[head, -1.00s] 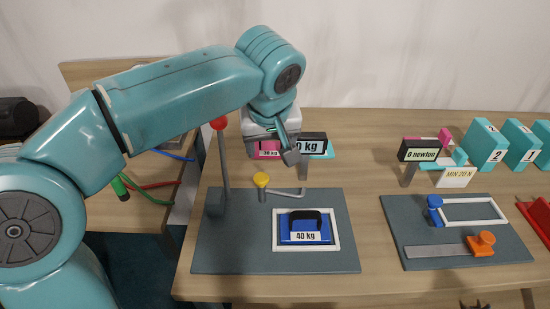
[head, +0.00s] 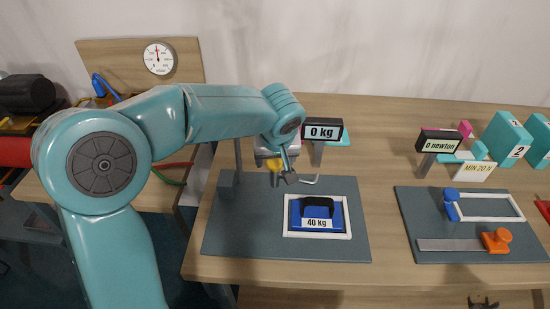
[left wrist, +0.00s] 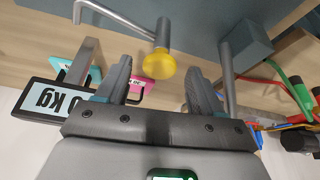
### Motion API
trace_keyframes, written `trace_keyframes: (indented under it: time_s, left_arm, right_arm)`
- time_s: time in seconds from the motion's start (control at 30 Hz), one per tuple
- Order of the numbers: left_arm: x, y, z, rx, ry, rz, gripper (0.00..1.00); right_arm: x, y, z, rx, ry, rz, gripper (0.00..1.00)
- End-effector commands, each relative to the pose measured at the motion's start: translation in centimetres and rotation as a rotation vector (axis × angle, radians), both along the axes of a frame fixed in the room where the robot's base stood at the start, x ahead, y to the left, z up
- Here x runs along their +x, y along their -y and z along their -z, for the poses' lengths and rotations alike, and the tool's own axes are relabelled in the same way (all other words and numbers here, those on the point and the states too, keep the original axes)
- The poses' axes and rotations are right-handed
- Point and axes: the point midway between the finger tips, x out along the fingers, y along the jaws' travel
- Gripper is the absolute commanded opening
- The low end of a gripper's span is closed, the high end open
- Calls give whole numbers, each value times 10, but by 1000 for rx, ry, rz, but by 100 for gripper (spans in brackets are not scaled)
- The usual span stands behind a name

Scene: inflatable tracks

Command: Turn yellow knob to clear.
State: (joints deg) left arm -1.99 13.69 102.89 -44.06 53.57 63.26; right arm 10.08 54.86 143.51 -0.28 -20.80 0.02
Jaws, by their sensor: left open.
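The yellow knob (head: 273,165) sits at the back of a grey plate (head: 235,238), on a post with a bent metal rod. In the left wrist view the yellow knob (left wrist: 161,72) shows in the space between the two fingers. My left gripper (head: 283,172) is open at the knob and partly hides it in the head view. In the left wrist view my left gripper (left wrist: 157,72) has one finger on each side of the knob.
A 0 kg display (head: 322,132) stands just behind the plate. A blue 40 kg block (head: 332,216) lies in a white frame in front. A grey lever post (head: 238,155) stands left of the knob. Another plate (head: 430,209) and a 0 newton display (head: 438,142) are right.

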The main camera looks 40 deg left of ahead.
Motion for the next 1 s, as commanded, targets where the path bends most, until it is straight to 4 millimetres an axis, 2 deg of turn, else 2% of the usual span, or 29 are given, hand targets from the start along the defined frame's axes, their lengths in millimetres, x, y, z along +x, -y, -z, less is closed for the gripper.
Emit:
trace_keyframes:
  time_s: [0.33,0.37,0.5,0.57,0.7,0.83,1.0]
  left_arm:
    - [3,-2,6,0,0,0,67]
    - [3,-2,6,0,0,0,64]
    - [3,-2,6,0,0,0,18]
    - [3,-2,6,0,0,0,0]
    - [3,-2,9,0,0,-20,0]
    - [5,-1,12,0,2,-135,0]
    - [5,0,7,1,2,-248,0]
  right_arm:
    - [0,0,0,0,0,0,43]
    - [0,0,0,0,0,0,43]
    - [0,0,0,0,0,0,43]
    - [0,0,0,0,0,0,43]
    - [0,0,6,0,0,0,43]
    - [0,0,25,0,0,0,43]
    - [0,0,30,0,0,0,43]
